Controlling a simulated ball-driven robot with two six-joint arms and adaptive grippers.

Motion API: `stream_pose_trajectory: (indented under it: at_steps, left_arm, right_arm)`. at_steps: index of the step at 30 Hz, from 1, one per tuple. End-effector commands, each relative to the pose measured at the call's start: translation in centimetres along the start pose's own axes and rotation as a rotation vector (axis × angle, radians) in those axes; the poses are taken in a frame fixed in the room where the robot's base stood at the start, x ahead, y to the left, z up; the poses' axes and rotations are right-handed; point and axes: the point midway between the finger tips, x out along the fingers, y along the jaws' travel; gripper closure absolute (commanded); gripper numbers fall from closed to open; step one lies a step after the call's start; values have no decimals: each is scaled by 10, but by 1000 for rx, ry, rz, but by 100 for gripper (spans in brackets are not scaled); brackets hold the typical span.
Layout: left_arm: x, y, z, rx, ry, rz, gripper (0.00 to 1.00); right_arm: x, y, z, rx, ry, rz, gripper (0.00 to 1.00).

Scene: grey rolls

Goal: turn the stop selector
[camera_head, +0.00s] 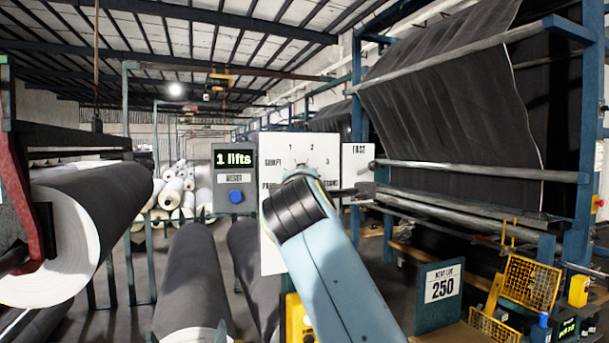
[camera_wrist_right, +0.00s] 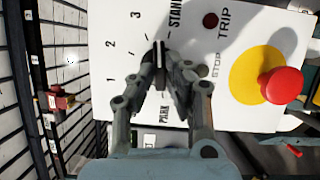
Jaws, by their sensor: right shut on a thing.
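The stop selector (camera_wrist_right: 156,52) is a narrow black knob on a white panel (camera_wrist_right: 110,20), seen in the right wrist view. Printed marks around it include 1, 2, 3, a word starting STAN, and PARK. The knob's upper end lies toward the side between 3 and STAN; its exact setting is unclear. My right gripper (camera_wrist_right: 161,66) is shut on the knob. In the head view the panel (camera_head: 272,240) stands upright in the middle, and my blue-grey right arm covers the knob and gripper. My left gripper is in neither view.
A red mushroom button (camera_wrist_right: 281,85) on a yellow disc and a dark red TRIP lamp (camera_wrist_right: 210,20) sit beside the selector. A grey box (camera_head: 235,170) reads "1 lifts" with a blue button. Fabric rolls (camera_head: 190,285) lie left; a blue loom frame (camera_head: 590,130) stands right.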

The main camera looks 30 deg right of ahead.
Motion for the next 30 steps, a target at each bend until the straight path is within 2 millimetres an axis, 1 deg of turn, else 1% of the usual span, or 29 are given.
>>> stream_pose_trajectory:
  at_steps: [1, 3, 13, 19, 30]
  left_arm:
    - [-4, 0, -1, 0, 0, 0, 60]
    - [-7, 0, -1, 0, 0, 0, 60]
    - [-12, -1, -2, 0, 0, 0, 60]
    - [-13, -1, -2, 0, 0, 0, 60]
    - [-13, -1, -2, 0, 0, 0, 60]
  right_arm:
    - [0, 3, 0, 36, 0, -15, 100]
    - [0, 3, 0, 85, 0, -35, 100]
    - [0, 2, 0, 244, 0, -101, 100]
    - [0, 2, 0, 284, 0, -119, 100]
    - [0, 1, 0, 295, 0, -125, 100]
